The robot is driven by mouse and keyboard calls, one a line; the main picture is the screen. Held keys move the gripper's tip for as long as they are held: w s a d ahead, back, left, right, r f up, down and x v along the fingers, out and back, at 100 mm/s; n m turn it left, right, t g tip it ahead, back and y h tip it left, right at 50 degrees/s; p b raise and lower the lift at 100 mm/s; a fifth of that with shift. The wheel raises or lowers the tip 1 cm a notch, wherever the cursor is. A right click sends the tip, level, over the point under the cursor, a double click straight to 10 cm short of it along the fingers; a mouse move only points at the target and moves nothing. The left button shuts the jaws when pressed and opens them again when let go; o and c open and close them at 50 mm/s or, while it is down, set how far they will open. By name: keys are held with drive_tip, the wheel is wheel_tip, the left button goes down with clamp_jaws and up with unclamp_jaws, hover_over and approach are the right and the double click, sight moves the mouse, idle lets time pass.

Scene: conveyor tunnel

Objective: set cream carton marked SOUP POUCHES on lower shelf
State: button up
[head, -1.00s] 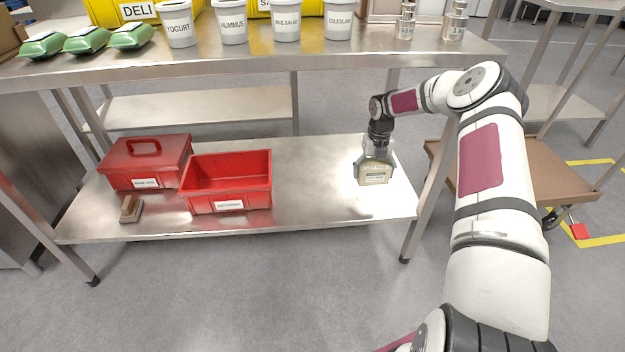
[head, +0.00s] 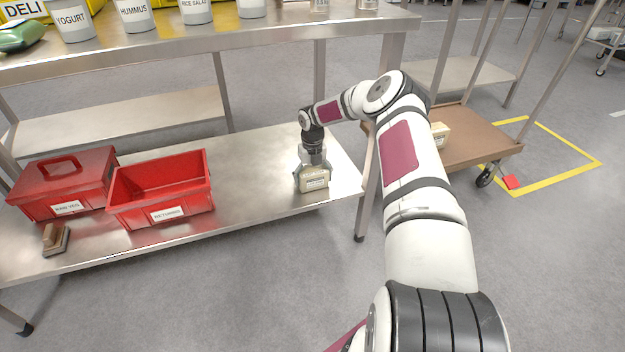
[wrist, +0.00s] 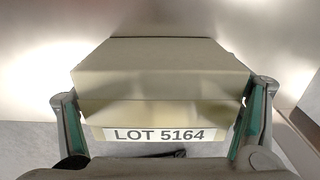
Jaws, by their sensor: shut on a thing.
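A cream carton (head: 314,178) is between the fingers of my gripper (head: 313,163), at the right end of the lower shelf (head: 262,170) of the steel table. In the wrist view the carton (wrist: 160,75) sits between my two green-padded fingers, and my gripper (wrist: 160,118) is shut on it. A label reading LOT 5164 (wrist: 159,135) shows on its near side. The carton is on or just above the shelf; I cannot tell whether it touches. The writing on its front label is too small to read in the head view.
A red lidded box (head: 62,185) and an open red bin (head: 160,190) stand left on the lower shelf, with a brush (head: 55,238) in front. Tubs line the upper top. A brown cart (head: 470,140) carrying another cream carton (head: 440,135) stands right. The shelf between bin and carton is clear.

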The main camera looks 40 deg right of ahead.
sight(313, 169)
drive_tip(key=o, duration=1.6)
drive_tip(key=shift+f, duration=0.1)
wheel_tip(313, 169, up, 8)
drive_tip(key=p, duration=0.3)
drive_tip(key=shift+f+p, duration=0.1)
drive_tip(key=shift+p, duration=0.2)
drive_tip(key=shift+s, duration=0.1)
